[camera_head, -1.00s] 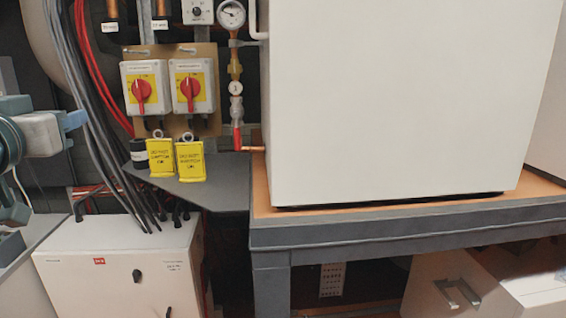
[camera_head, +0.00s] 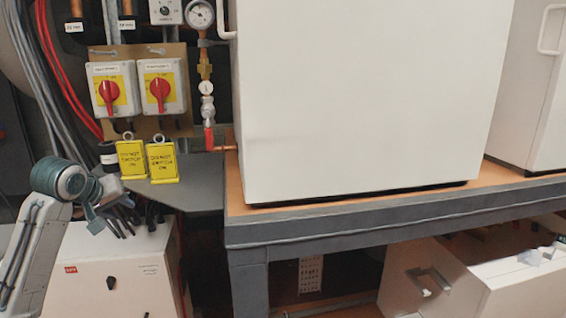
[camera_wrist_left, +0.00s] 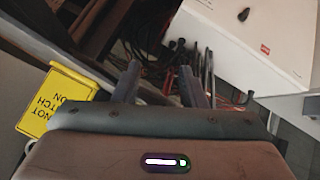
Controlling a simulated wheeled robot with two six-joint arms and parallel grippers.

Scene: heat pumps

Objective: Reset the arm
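My left arm comes in from the lower left in the head view. Two yellow "do not switch on" tags (camera_head: 131,160) (camera_head: 162,163) are below the two red rotary switches (camera_head: 109,93) (camera_head: 160,91), to the upper right of the gripper. One yellow tag (camera_wrist_left: 58,98) shows at the left in the wrist view. My right gripper is not seen.
The grey shelf (camera_head: 196,188) is just right of the gripper. The white control box (camera_head: 115,275) is below it. A large white cabinet (camera_head: 355,100) stands on the grey-edged bench (camera_head: 400,218). Pipes and a gauge (camera_head: 200,14) are on the wall. A white case (camera_head: 425,280) lies under the bench.

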